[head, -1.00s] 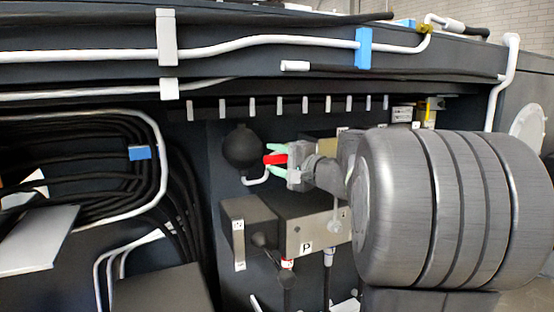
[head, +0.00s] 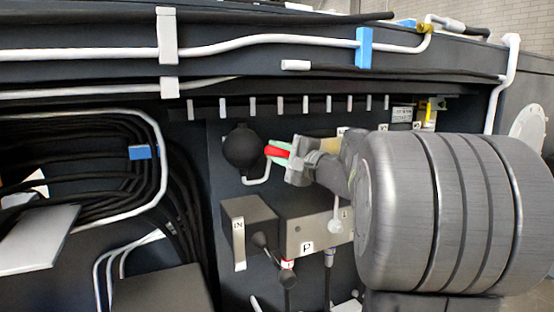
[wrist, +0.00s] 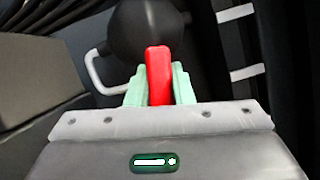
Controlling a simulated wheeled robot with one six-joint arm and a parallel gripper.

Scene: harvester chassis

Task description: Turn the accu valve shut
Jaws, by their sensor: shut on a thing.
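The accu valve's red handle (head: 277,152) sits just right of a black round accumulator (head: 242,149) on the dark chassis panel. In the wrist view the red handle (wrist: 158,75) stands between the green fingers of my gripper (wrist: 159,90), with the black ball (wrist: 150,30) behind it. My gripper (head: 279,151) is shut on the red handle. In the head view the handle slopes slightly down to the right. The valve body behind the handle is hidden by the fingers.
A white pipe (head: 258,179) bends below the ball. A grey block marked P (head: 306,232) and a box (head: 247,222) lie below my gripper. Black hoses (head: 80,155) fill the left. A row of white clips (head: 280,106) runs above.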

